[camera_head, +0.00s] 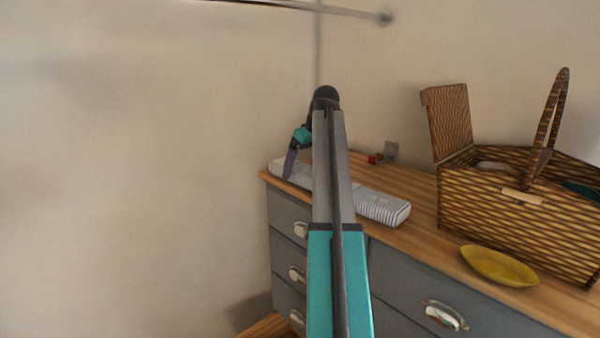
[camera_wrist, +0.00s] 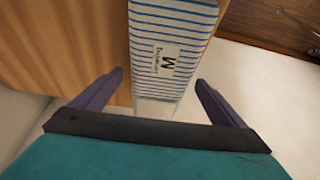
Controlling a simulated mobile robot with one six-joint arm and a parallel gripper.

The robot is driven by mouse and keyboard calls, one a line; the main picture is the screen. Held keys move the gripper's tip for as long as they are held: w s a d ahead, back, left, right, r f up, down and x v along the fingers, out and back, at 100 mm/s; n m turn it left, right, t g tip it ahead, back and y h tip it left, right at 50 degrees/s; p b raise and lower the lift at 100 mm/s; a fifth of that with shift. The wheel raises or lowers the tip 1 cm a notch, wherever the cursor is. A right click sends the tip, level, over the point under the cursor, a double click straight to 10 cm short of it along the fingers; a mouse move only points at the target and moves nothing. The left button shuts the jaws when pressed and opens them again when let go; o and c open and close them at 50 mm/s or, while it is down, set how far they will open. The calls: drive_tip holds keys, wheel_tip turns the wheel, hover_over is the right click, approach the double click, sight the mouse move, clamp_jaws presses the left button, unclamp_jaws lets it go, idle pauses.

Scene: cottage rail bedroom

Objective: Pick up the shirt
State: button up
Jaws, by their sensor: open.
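The shirt (camera_head: 382,208) is a folded, white-and-dark striped bundle lying along the front left edge of the wooden dresser top. My arm hides its middle in the head view. In the wrist view, the shirt (camera_wrist: 172,25) shows blue stripes and a white label with dark lettering. My gripper (camera_head: 290,165) points down at the shirt's left end. In the wrist view, my gripper (camera_wrist: 159,78) is open and empty, with one purple finger on each side of the shirt's near end. I cannot tell how far the fingertips are above the dresser top.
The grey dresser (camera_head: 395,268) has a wooden top and metal pulls. A wicker basket (camera_head: 500,222) with a raised lid and handle stands at the right. A yellow dish (camera_head: 498,266) lies before it. A small red object (camera_head: 373,159) sits at the back. A wall is behind.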

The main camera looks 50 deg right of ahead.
sight(302, 168)
drive_tip(key=shift+f, duration=0.1)
idle(0.5)
drive_tip(key=c, duration=1.3)
wheel_tip(302, 168, up, 8)
drive_tip(key=b, duration=0.2)
drive_tip(key=shift+w+b, duration=0.1)
drive_tip(key=shift+b, duration=0.25)
drive_tip(key=shift+r, duration=1.05)
